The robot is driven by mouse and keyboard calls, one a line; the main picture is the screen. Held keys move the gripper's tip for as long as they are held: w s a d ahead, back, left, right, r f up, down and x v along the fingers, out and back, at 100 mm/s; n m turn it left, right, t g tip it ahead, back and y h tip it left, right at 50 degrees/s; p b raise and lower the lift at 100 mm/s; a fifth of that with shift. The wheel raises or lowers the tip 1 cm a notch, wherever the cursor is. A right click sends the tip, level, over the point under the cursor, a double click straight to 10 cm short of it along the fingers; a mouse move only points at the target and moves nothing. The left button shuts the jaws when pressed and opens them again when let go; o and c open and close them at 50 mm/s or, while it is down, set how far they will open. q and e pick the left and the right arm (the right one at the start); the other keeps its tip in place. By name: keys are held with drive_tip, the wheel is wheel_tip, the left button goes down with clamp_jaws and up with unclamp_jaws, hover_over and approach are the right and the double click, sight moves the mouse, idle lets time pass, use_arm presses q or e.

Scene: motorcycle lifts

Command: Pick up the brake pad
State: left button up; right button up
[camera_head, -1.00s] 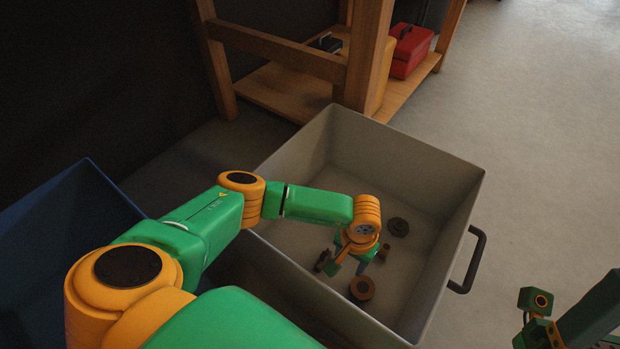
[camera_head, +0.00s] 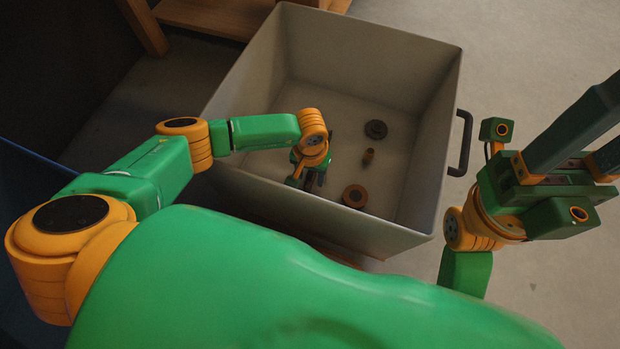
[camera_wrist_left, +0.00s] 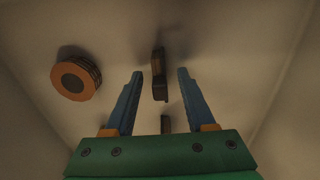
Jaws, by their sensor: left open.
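In the left wrist view a dark brown, flat piece, which looks like the brake pad (camera_wrist_left: 159,76), stands on the bin floor between and just beyond my left gripper's blue fingertips. The fingers are apart, and I see no contact with it. A smaller brown piece (camera_wrist_left: 166,124) shows closer to the palm. In the head view my left gripper (camera_head: 309,176) is low inside the grey bin, pointing down; its wrist mostly hides what is under it. My right gripper (camera_head: 604,126) is outside the bin at the right, its dark fingers apart and empty, tips cut off by the frame.
The grey bin (camera_head: 432,185) has tall walls around my left gripper and a black handle (camera_head: 462,143). A wooden bench (camera_head: 200,15) stands behind.

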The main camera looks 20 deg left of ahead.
use_arm(q)
clamp_jaws()
drive_tip(key=shift+r, duration=0.1)
